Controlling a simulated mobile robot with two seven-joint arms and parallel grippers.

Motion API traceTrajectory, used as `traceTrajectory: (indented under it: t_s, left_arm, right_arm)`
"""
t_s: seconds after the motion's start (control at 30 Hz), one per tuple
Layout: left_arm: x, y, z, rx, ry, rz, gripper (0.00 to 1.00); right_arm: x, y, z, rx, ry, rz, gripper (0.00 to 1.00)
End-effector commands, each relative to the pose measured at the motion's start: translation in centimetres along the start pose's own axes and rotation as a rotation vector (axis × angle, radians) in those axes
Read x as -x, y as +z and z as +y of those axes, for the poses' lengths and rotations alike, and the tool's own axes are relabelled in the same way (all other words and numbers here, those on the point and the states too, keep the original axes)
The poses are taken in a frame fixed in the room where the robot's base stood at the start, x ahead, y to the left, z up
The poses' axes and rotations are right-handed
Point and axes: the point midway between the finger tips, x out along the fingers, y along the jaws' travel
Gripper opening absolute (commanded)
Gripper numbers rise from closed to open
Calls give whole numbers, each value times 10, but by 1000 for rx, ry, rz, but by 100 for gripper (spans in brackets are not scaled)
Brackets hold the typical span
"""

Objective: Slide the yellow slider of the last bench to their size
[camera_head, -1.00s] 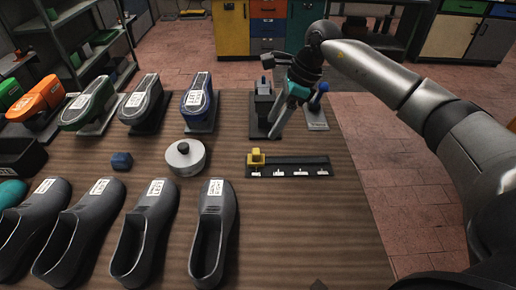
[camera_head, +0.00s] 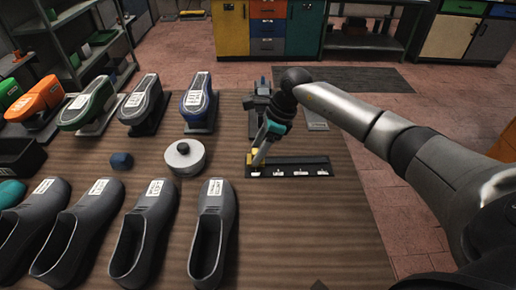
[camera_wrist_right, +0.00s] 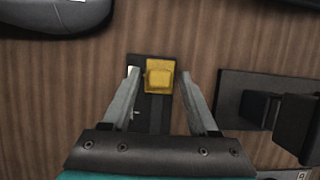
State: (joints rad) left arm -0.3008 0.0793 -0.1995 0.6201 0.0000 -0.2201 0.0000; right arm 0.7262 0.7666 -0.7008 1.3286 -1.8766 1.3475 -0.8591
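The yellow slider (camera_head: 251,157) sits at the left end of a black rail (camera_head: 300,168) with several white labels along its front. My right gripper (camera_head: 260,157) is over the slider, partly covering it in the head view. In the right wrist view the yellow slider (camera_wrist_right: 159,77) lies between the two spread fingers of my right gripper (camera_wrist_right: 160,82), with a gap on each side. I cannot tell how far the fingertips are above the rail. My left gripper is not in view.
Dark shoes (camera_head: 212,230) line the front left. Shoe forms on stands (camera_head: 198,104) line the back. A black device (camera_head: 259,105) stands behind the rail.

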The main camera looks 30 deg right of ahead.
Motion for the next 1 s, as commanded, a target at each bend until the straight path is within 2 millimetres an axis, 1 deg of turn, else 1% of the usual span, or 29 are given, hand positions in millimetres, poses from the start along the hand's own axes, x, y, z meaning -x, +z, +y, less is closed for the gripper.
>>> traceTrajectory:
  t_s: [0.03, 0.07, 0.5, 1.0]
  left_arm:
    - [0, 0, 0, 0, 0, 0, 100]
    - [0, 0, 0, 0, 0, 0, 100]
    - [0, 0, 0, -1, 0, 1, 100]
    - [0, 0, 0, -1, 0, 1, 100]
  right_arm:
    - [0, 0, 0, 0, 0, 0, 53]
    - [0, 0, 0, 0, 0, 0, 49]
    - [0, 0, 0, 0, 0, 0, 0]
    - [1, 0, 0, -1, 0, 0, 0]
